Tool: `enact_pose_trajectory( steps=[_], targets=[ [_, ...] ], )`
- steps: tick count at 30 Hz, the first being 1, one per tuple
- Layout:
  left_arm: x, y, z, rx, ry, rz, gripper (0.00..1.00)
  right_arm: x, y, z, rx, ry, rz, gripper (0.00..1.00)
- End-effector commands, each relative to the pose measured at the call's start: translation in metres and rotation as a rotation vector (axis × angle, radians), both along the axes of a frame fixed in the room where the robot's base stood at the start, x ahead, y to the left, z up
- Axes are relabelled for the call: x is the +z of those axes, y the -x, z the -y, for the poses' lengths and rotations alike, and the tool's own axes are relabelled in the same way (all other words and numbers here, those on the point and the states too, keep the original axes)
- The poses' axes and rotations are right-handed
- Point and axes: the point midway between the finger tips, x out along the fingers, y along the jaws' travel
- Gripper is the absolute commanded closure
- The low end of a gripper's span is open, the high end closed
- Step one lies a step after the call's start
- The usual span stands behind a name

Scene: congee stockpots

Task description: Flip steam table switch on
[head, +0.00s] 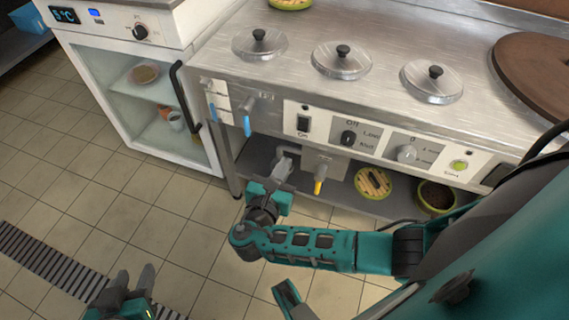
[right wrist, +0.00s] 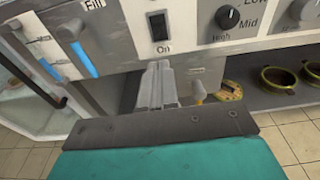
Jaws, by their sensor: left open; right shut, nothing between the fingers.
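The steam table (head: 395,30) has a front control panel with a black rocker switch (head: 303,124), marked "On" beneath it. The switch also shows upright at the top of the right wrist view (right wrist: 158,26); I cannot tell which way the rocker is tipped. My right gripper (head: 285,162) is shut and empty, in front of and below the switch, apart from it. Its closed fingers point up toward the panel in the right wrist view (right wrist: 158,82). My left gripper (head: 135,280) is open and empty, low at the bottom left over the floor.
Beside the switch are a black knob (head: 348,138), a grey knob (head: 407,153) and a green-lit button (head: 459,165). Blue-handled taps (head: 247,125) sit to the left. A yellow-tipped drain valve (head: 319,180) hangs below. A lower shelf holds bowls (head: 437,196). A glass-front cabinet (head: 150,100) stands left.

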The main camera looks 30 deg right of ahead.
Motion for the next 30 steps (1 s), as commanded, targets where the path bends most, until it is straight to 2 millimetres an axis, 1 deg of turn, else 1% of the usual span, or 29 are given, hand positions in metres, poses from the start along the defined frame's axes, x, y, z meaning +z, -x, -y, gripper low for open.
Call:
enact_pose_trajectory(
  steps=[1, 6, 12, 15, 21, 30],
  targets=[
    [-0.006, 0.001, 0.000, 0.000, 0.000, -0.002, 0.57, -0.003, -0.008, 0.010, -0.002, 0.004, 0.002, 1.00],
    [-0.016, 0.001, 0.000, 0.000, 0.000, -0.004, 0.57, -0.008, -0.032, 0.038, -0.003, 0.005, 0.002, 1.00],
    [-0.027, 0.001, -0.001, 0.000, -0.003, -0.004, 0.57, -0.013, -0.056, 0.067, -0.002, 0.002, 0.002, 1.00],
    [-0.031, 0.002, -0.001, -0.001, -0.004, -0.005, 0.57, -0.014, -0.064, 0.077, -0.001, 0.002, 0.000, 1.00],
    [-0.034, 0.002, -0.003, -0.004, -0.010, -0.006, 0.57, -0.015, -0.072, 0.085, -0.001, 0.000, -0.001, 1.00],
    [-0.033, 0.002, -0.003, -0.006, -0.011, -0.005, 0.57, -0.014, -0.073, 0.086, -0.001, 0.000, -0.001, 1.00]
  ],
)
